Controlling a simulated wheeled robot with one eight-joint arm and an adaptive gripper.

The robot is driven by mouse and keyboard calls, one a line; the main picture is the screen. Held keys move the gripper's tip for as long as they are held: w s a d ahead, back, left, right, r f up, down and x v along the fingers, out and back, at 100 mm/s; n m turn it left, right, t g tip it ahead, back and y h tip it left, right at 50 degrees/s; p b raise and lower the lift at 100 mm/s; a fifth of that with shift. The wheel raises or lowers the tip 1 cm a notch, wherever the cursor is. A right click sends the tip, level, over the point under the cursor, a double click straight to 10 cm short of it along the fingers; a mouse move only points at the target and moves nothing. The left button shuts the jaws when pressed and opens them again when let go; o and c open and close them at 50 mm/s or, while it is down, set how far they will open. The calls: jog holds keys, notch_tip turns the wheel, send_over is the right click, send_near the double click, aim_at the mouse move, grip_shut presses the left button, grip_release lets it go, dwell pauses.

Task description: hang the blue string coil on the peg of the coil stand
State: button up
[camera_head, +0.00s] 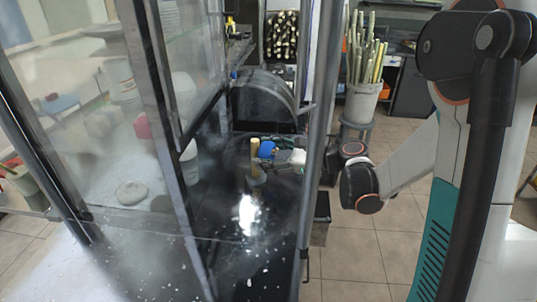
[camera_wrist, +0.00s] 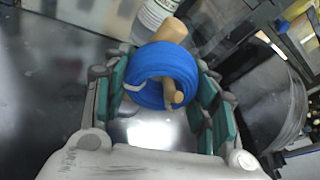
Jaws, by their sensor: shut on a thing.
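The blue string coil (camera_wrist: 140,68) is a thick ring held between the teal pads of my gripper (camera_wrist: 160,80). It also shows as a blue patch (camera_head: 267,149) in the head view. The coil stand has a light wooden post (camera_head: 255,152), whose top (camera_wrist: 172,30) rises behind the coil in the wrist view. A wooden peg end (camera_wrist: 178,97) shows inside the coil's opening, towards its lower right. The coil appears to be around the peg; whether it rests on it I cannot tell. In the head view, a metal upright partly hides my arm near the gripper.
The stand is on a dark glossy surface (camera_head: 225,215) inside a frame of glass panels and metal uprights (camera_head: 315,130). A clear bottle (camera_wrist: 152,18) stands behind the coil. A dark rounded guard (camera_head: 263,100) is at the back. Bare dark surface lies in front of the stand.

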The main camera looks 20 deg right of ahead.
jog(key=o, duration=1.1)
jog(key=shift+c, duration=0.2)
